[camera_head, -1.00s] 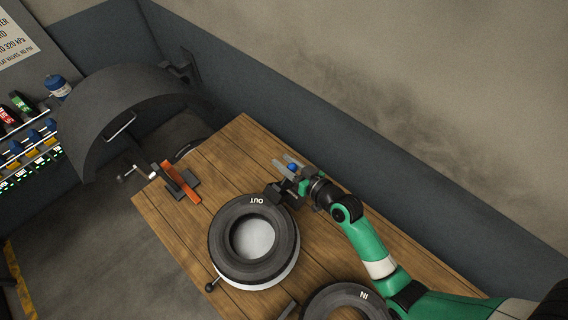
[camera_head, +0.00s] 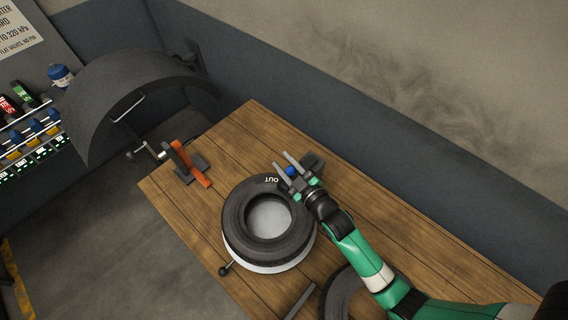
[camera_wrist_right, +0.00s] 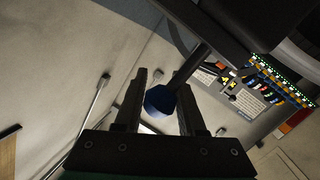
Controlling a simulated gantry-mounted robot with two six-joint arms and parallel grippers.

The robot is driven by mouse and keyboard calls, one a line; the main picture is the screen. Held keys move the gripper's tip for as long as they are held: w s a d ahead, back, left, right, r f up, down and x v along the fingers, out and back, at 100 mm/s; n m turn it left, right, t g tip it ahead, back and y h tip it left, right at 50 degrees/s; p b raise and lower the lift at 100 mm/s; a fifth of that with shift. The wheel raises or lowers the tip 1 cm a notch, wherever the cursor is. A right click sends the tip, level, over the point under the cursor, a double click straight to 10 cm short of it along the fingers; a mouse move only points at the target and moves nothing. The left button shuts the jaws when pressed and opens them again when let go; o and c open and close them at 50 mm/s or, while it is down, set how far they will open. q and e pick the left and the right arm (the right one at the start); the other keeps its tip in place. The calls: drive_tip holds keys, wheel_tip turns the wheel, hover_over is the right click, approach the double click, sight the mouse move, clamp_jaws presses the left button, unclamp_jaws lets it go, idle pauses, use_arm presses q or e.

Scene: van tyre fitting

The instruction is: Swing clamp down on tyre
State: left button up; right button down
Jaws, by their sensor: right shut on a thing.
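The tyre marked OUT (camera_head: 236,222) lies flat on a pale round base on the wooden bench. My right gripper (camera_head: 281,159) is over the tyre's far right edge, its jaws shut on the clamp's blue knob (camera_head: 291,171). In the right wrist view the blue knob (camera_wrist_right: 160,101) sits between the two fingers, at the end of a dark rod (camera_wrist_right: 190,66). A dark block of the clamp (camera_head: 314,163) shows just beyond the gripper. The gripper hides most of the clamp, and I cannot tell whether it touches the tyre. My left gripper is out of view.
A second tyre (camera_head: 338,293) lies at the near bench edge, partly under my right arm. An orange and dark stand (camera_head: 190,163) is at the bench's left. A black-knobbed lever (camera_head: 224,270) sticks out beside the base. A wall (camera_head: 350,130) runs behind the bench.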

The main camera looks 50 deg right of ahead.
drive_tip(key=shift+a+f, duration=0.25)
drive_tip(key=shift+f, duration=0.4)
drive_tip(key=c, duration=0.5)
unclamp_jaws()
drive_tip(key=shift+s, duration=0.15)
drive_tip(key=v, duration=1.1)
drive_tip(key=shift+s, duration=0.2)
drive_tip(key=shift+a, duration=0.15)
